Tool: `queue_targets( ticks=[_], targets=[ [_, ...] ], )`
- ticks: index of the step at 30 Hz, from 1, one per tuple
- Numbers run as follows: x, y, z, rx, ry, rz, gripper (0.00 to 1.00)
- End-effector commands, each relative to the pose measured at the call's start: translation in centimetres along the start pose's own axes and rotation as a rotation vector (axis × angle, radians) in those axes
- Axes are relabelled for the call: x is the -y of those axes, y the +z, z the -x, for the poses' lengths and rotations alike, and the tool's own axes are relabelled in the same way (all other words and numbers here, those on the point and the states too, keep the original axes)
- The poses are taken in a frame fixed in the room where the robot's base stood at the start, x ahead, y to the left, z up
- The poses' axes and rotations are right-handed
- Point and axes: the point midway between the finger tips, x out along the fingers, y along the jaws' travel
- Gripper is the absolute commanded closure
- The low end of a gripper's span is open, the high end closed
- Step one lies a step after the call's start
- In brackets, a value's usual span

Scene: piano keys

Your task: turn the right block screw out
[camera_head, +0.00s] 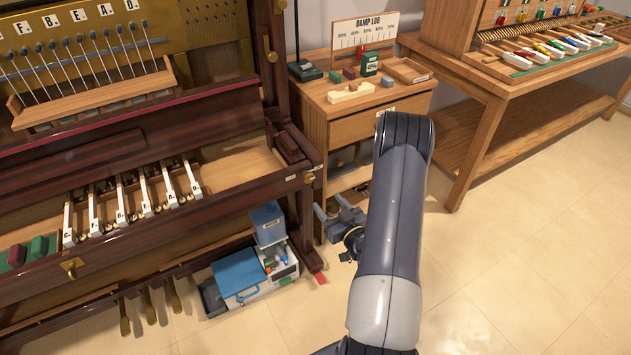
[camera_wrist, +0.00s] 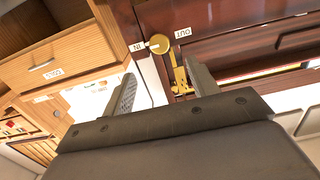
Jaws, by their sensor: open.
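The right block screw (camera_wrist: 160,43) shows in the wrist view as a round brass knob between upside-down IN and OUT labels. A brass fitting (camera_wrist: 180,78) lies beside it, close to one finger. My gripper (camera_wrist: 163,82) is open and empty, with one finger on each side of the space in front of the screw. The screw appears beyond the fingertips; the exact gap is unclear. In the head view my gripper (camera_head: 330,210) is right of the piano's right end, near the right block (camera_head: 290,148).
A cabinet (camera_head: 372,130) stands close behind my gripper, with small items on top. A blue box (camera_head: 268,222) and a blue-lidded case (camera_head: 238,272) are on the floor under the piano. A workbench (camera_head: 480,75) is at the back right. The floor at right is clear.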

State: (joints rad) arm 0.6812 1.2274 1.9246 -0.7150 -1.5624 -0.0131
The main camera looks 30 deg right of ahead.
Motion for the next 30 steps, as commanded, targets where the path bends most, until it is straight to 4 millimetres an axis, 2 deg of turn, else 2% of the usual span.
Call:
queue_targets(
  ticks=[5,15,21,30],
  targets=[
    [0.0,0.1,-0.7,-0.02,-0.003,-0.006,0.44],
    [0.1,0.0,-6.8,-0.018,-0.004,-0.005,0.44],
    [0.0,0.0,-9.6,-0.017,-0.002,-0.005,0.44],
    [0.0,0.0,-10.6,-0.016,0.0,-0.006,0.44]
  ],
)
